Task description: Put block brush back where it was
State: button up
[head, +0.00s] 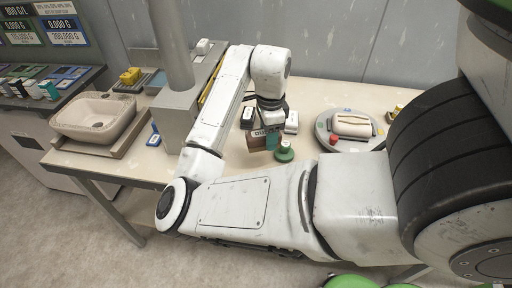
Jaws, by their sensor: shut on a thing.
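My gripper (270,119) points down over the middle of the table, and its fingers are small and partly hidden by my wrist. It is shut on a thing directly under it. A brown block-like thing (256,143) with a pale lettered top edge shows there, and it looks like the block brush, though its bristles cannot be made out. Whether it touches the table cannot be told. A teal piece (273,138) shows beside it, and a green round-based thing (284,152) stands just to the right.
A round turntable (325,143) with a cream oblong piece (352,125) stands to the right. Dark and white containers (291,122) stand close around my gripper. A basin (98,115) and a grey column (178,120) are left. The table (315,92) is bare behind the turntable.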

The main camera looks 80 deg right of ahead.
jog(key=w+d+f, duration=0.1)
jog(key=f, duration=0.1)
jog(key=w+d+f, duration=0.1)
jog(key=f, duration=0.1)
jog(key=w+d+f+p, duration=0.1)
jog(key=w+f, duration=0.1)
jog(key=shift+w+d+f, duration=0.1)
jog(key=shift+f, duration=1.45)
jog(key=shift+f, duration=0.2)
jog(key=o, duration=1)
jog(key=shift+r, duration=0.1)
notch_tip(320, 180, up, 12)
jog(key=shift+r+b, duration=0.1)
jog(key=shift+b, duration=0.25)
